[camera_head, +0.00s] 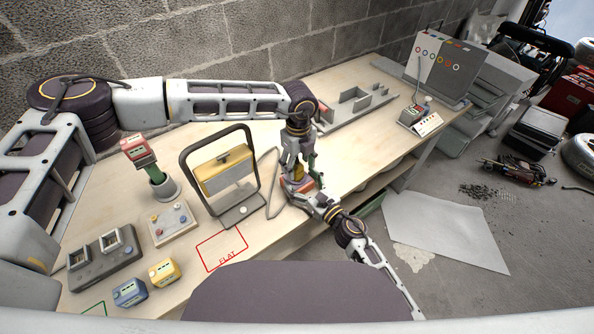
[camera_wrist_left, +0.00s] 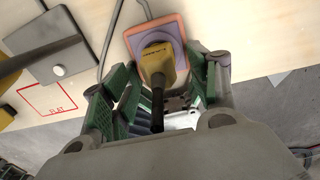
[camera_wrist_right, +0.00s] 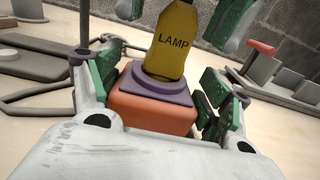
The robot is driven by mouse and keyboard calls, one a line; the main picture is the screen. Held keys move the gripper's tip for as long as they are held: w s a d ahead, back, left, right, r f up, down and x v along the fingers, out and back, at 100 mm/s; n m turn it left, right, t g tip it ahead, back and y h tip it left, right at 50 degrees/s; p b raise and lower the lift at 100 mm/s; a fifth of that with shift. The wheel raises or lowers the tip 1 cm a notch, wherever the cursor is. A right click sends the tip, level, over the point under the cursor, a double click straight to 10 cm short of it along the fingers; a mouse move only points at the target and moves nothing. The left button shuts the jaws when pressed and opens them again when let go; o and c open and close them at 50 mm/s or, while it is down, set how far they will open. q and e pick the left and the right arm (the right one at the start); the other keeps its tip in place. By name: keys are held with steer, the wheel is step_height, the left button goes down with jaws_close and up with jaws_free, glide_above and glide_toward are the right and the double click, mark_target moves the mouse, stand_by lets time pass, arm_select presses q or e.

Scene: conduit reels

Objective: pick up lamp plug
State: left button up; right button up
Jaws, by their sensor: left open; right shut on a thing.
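The lamp plug is yellow and marked LAMP (camera_wrist_right: 168,45). It stands in the purple top of an orange socket block (camera_wrist_right: 150,108). In the left wrist view the plug (camera_wrist_left: 157,66), with a dark cord, is between the green-padded fingers of my left gripper (camera_wrist_left: 160,95), which is open and comes from above. My right gripper (camera_wrist_right: 160,100) is shut on the orange block, one finger on each side. In the head view both grippers meet mid-table, the left (camera_head: 297,174) above the right (camera_head: 304,190), and mostly hide the plug.
A yellow work lamp (camera_head: 225,172) in a dark frame stands left of the grippers, with a grey cable (camera_head: 272,185) between. A red FLAT outline (camera_head: 222,250), control boxes and colored blocks lie further left. Grey trays (camera_head: 355,102) lie behind. The table's front edge is close.

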arm_select(q)
steer(key=shift+f, duration=1)
steer(key=c, duration=1.1)
